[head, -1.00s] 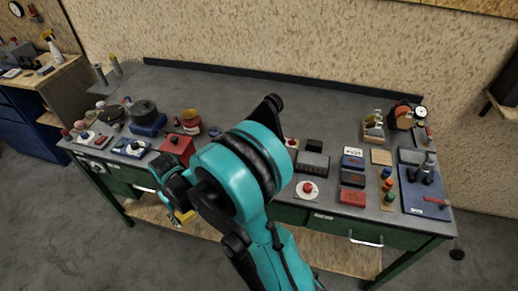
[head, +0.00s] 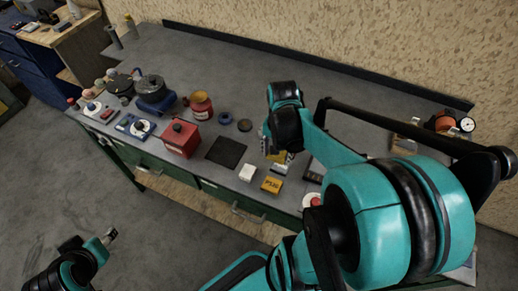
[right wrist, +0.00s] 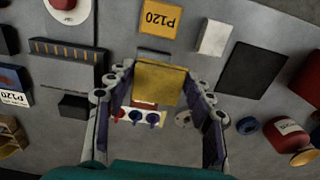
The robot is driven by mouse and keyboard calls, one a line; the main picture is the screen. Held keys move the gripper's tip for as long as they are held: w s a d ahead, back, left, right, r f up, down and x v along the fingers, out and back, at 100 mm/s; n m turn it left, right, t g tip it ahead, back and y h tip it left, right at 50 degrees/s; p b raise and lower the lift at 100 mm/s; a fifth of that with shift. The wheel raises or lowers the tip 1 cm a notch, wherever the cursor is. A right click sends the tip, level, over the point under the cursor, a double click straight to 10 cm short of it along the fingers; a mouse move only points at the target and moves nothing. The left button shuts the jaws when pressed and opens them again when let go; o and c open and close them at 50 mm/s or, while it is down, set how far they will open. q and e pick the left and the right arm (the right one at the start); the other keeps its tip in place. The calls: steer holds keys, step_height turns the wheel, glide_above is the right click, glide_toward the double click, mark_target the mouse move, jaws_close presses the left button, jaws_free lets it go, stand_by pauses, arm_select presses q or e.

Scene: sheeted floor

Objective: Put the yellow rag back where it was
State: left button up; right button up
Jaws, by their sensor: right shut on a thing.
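The yellow rag (right wrist: 160,82) shows as a folded yellow piece between the fingers of my right gripper (right wrist: 161,100) in the right wrist view. The right gripper is shut on it. In the head view the right gripper (head: 277,146) is over the workbench (head: 215,70), and a bit of yellow shows below it. I cannot tell the gap to the bench top. My left gripper (head: 106,238) is at the lower left of the head view, off the bench's front edge; its jaws are too small to read.
A yellow P120 block (head: 271,185), a white block (head: 247,173) and a dark square pad (head: 225,152) lie near the right gripper. A red box (head: 180,138) stands to the left. The back of the bench is clear. My right arm hides much of the right side.

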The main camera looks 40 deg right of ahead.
steer(key=b, duration=0.3)
glide_above(258, 156)
step_height(258, 156, down, 6)
steer(key=shift+a+r, duration=0.1)
arm_select(q)
steer(key=shift+f+b, duration=0.95)
steer(key=shift+f, duration=1.85)
arm_select(e)
steer(key=shift+f, duration=1.95)
arm_select(q)
steer(key=shift+f, duration=0.1)
arm_select(e)
steer(key=shift+s+f, duration=0.1)
steer(key=o, duration=1.2)
